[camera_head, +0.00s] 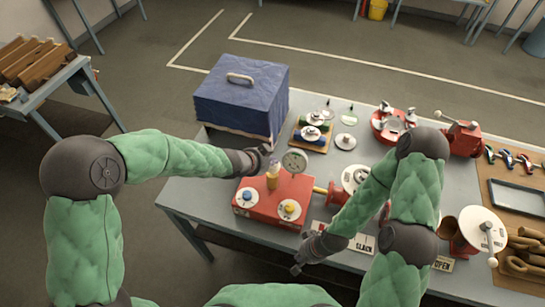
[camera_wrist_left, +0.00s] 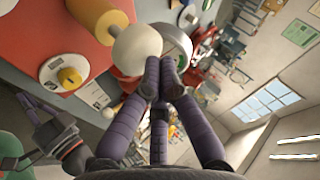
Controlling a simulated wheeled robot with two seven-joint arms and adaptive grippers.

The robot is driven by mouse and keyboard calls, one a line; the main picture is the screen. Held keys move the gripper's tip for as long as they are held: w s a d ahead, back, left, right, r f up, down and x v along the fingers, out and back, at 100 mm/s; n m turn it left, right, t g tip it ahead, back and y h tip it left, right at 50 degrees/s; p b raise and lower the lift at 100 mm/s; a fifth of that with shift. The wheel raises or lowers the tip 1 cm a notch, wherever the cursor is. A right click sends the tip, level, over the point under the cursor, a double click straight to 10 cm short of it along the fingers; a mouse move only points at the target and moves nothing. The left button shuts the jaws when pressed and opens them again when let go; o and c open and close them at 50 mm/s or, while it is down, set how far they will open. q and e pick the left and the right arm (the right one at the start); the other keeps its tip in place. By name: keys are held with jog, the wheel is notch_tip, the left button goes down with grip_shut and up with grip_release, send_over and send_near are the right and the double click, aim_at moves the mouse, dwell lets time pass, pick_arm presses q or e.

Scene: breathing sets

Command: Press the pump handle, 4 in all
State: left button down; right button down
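A blue covered case (camera_head: 243,88) stands behind the left gripper. A tray of small valves (camera_head: 311,135), red devices (camera_head: 391,122) and a crank drum (camera_head: 478,232) occupy the rest of the table (camera_head: 188,204). Label cards lie near the right arm.

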pick_arm(q)
jog(key=shift+r+p, duration=1.75)
jog(key=shift+r, duration=0.35)
notch_tip(320, 180, up, 5)
jog(key=p, duration=0.4)
jog(key=shift+p, duration=0.3)
dwell(0.8)
